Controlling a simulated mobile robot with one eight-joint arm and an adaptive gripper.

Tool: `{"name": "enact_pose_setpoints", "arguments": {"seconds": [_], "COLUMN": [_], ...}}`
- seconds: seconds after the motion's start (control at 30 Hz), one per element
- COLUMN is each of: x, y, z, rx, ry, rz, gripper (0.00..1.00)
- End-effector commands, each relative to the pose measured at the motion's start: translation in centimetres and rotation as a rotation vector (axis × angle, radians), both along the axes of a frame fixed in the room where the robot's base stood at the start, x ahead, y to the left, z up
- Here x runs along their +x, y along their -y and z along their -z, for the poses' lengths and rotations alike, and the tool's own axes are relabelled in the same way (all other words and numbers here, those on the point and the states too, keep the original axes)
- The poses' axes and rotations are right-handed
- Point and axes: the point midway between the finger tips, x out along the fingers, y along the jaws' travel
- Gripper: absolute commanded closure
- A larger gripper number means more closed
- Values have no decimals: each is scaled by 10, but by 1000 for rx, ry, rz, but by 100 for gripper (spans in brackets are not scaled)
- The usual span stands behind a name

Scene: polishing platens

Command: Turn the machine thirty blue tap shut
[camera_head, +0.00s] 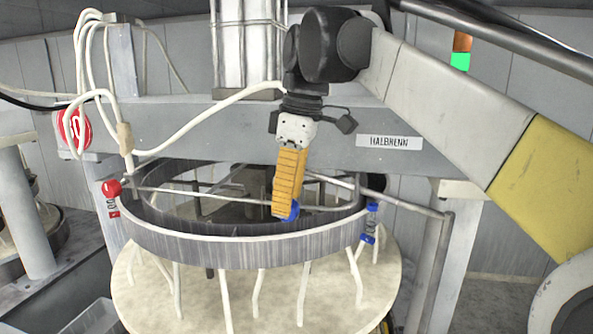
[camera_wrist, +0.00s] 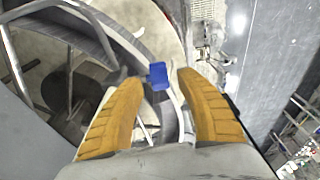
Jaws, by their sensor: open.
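My gripper (camera_head: 285,208) has orange fingers and points down over the front of the round grey ring (camera_head: 235,250). It is open. A blue piece (camera_head: 291,211) shows right at the fingertips, partly hidden by them. In the wrist view a blue tap handle (camera_wrist: 158,75) lies between the two spread fingertips, with a gap on each side. Another blue tap (camera_head: 371,207) stands at the ring's right side, over a blue tag (camera_head: 368,232). I cannot tell for sure which one the wrist view shows. The red machine sign (camera_head: 73,128) is partly hidden by hoses.
A red tap (camera_head: 111,188) is at the ring's left. A grey beam (camera_head: 220,125) with a name plate (camera_head: 388,142) crosses behind my gripper. White hoses (camera_head: 225,108) loop at the left. Several pale legs join the ring to a cream disc (camera_head: 150,300). A rail post (camera_head: 432,260) stands at the right.

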Motion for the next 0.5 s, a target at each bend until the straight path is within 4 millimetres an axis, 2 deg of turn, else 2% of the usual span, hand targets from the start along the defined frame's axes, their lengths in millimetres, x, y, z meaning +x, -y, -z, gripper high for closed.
{"name": "enact_pose_setpoints", "arguments": {"seconds": [0.1, 0.3, 0.5], "x": [0, -2, -1], "y": [4, 11, 13], "z": [-27, -69, -88], "rx": [0, 0, 0], "ry": [0, 0, 0], "rz": [1, 0, -1], "gripper": [57, 57, 57]}}
